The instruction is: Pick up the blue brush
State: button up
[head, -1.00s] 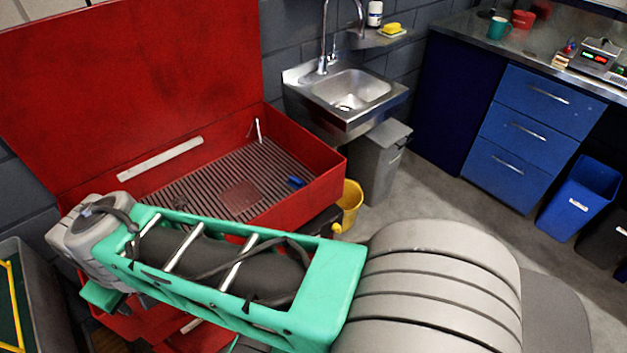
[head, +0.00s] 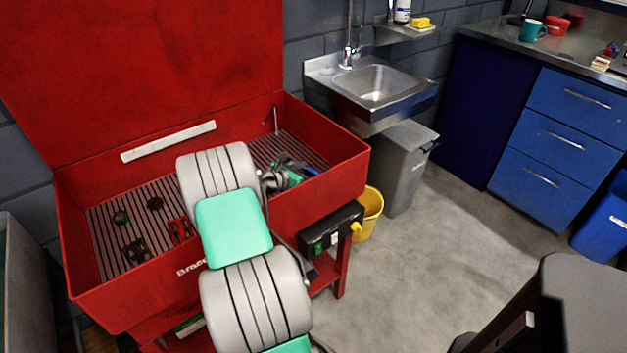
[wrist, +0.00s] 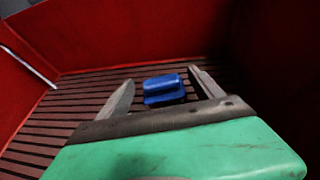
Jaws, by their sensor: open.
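The blue brush (wrist: 163,89) lies on the slatted floor of the red parts washer, near its right end. In the wrist view it shows between and just beyond my two finger tips. My gripper (wrist: 160,84) is open, with one finger on each side of the brush and nothing held. In the head view my gripper (head: 287,174) is low inside the red tub (head: 330,165), and a small part of the blue brush (head: 311,171) shows just to its right. Whether the fingers touch the brush cannot be told.
The tub's red walls rise close around my gripper. Several dark parts and a red part (head: 180,229) lie on the slats at the left. A yellow bucket (head: 369,213) and a grey bin (head: 405,170) stand right of the washer. The sink (head: 375,85) is behind.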

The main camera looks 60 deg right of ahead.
aim_at(316, 170)
jog(key=x, duration=0.4)
jog(key=shift+s+d, duration=0.1)
jog(key=shift+d, duration=0.1)
jog(key=shift+c, duration=0.3)
jog(key=c, duration=1.2)
